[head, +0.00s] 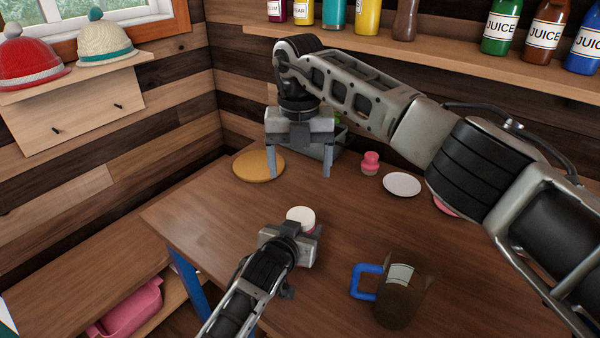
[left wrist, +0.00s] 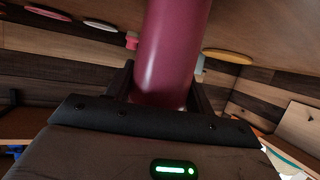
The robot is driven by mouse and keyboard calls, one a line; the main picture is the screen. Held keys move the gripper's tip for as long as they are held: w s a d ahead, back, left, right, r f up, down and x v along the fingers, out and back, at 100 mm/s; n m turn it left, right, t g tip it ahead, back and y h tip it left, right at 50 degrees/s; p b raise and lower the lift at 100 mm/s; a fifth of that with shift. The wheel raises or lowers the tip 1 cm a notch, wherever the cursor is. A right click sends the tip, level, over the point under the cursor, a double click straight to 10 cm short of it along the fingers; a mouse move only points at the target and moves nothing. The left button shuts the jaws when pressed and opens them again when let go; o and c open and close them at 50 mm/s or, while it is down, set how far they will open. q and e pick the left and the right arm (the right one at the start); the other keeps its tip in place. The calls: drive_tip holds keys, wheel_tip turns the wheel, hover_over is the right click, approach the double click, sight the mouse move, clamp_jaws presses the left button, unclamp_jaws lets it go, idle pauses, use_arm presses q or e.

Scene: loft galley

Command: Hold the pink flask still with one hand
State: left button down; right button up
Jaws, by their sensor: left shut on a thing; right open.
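The pink flask (left wrist: 172,50) stands between the fingers of my left gripper (left wrist: 163,88) in the left wrist view, with a finger against each side. In the head view only its white lid (head: 301,215) and a sliver of its body show, just beyond my left gripper (head: 292,240), which hides the rest. The left gripper is shut on the flask at the table's left-middle part. My right gripper (head: 300,172) is open and empty, fingers pointing down, farther back and apart from the flask.
A round wooden board (head: 256,165) lies left of the right gripper. A greenish bin (head: 318,151) is partly hidden behind that gripper. A small pink shaker-like item (head: 370,161) and a white plate (head: 402,184) are to the right. A brown jug (head: 402,300) with blue handle stands front right.

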use_arm(q)
drive_tip(key=shift+c, duration=2.3)
unclamp_jaws()
drive_tip(key=p+v, duration=0.1)
drive_tip(key=v, duration=1.5)
